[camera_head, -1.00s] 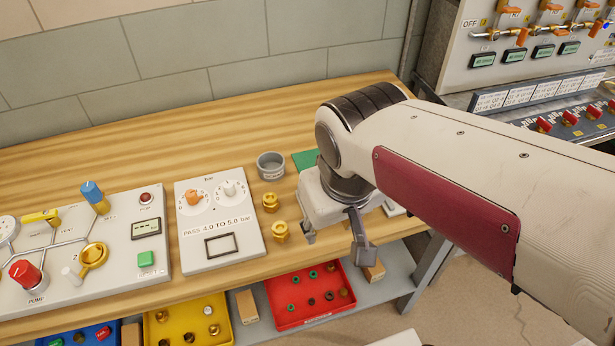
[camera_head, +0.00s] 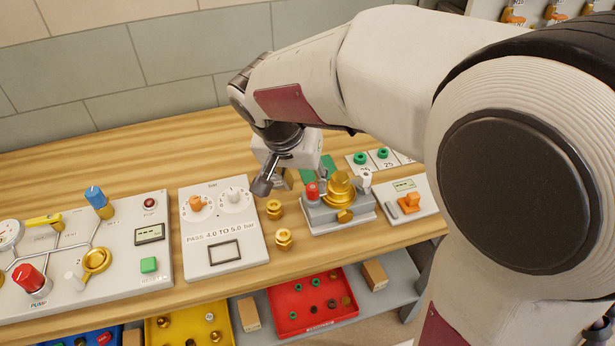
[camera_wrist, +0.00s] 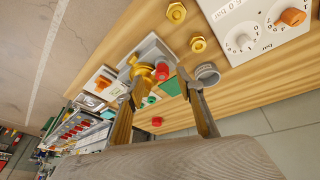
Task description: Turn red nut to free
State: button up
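A red nut (camera_head: 312,191) sits at the left side of a grey fixture (camera_head: 340,222) with a brass valve body (camera_head: 342,190) on top. In the wrist view the red nut (camera_wrist: 162,72) shows beside the brass part, between and beyond my fingertips. My gripper (camera_head: 291,180) is above the bench, left of and behind the fixture. In the wrist view my gripper (camera_wrist: 166,85) is open, with nothing between its fingers. A second red piece (camera_wrist: 157,121) lies on the bench near the wall, and my arm hides that area in the head view.
A grey cup (camera_wrist: 208,72) stands close to one finger in the wrist view. Two brass fittings (camera_head: 274,209) (camera_head: 284,238) and the test panel (camera_head: 222,228) are left of the fixture. Trays, including a red one (camera_head: 312,304), sit below the bench's front edge.

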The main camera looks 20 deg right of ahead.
aim_at(312, 187)
jog(key=shift+w+d+r+m, duration=0.15)
jog(key=shift+w+r+m, duration=0.15)
jog(key=shift+m, duration=0.45)
jog(key=shift+w+d+r+m, duration=0.15)
jog(key=shift+w+r+m, duration=0.15)
jog(key=shift+m, duration=0.45)
jog(key=shift+f, duration=0.15)
jog(key=shift+x, duration=3.8)
jog(key=shift+w+d, duration=0.1)
jog(key=shift+w, duration=0.05)
grip_shut()
